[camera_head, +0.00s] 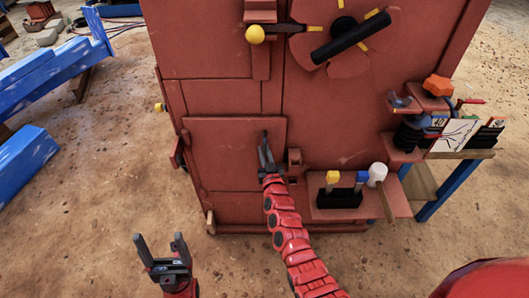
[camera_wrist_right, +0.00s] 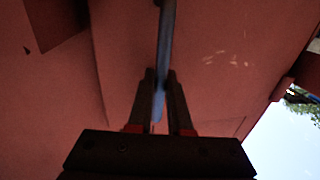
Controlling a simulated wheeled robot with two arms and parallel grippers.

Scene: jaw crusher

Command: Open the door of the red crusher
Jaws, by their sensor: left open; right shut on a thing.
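The red crusher (camera_head: 345,110) stands in the middle of the head view. A flat red door panel (camera_head: 222,150) is low on its front, left of a small bracket (camera_head: 294,160). My right gripper (camera_head: 265,143) is at the right part of this panel. In the right wrist view, my right gripper (camera_wrist_right: 161,85) is shut on a thin grey-blue bar (camera_wrist_right: 165,45), which looks like a handle. In the head view the gripper mostly hides this bar. My left gripper (camera_head: 160,244) is open and empty, low in front of the crusher's left side.
A side shelf (camera_head: 330,206) holds a white-headed mallet (camera_head: 377,174) and yellow- and blue-topped items, just right of my right arm. A yellow-knobbed lever (camera_head: 255,34) and a black-handled wheel (camera_head: 345,42) are above. Blue beams (camera_head: 22,162) lie left; dirt ground is free between.

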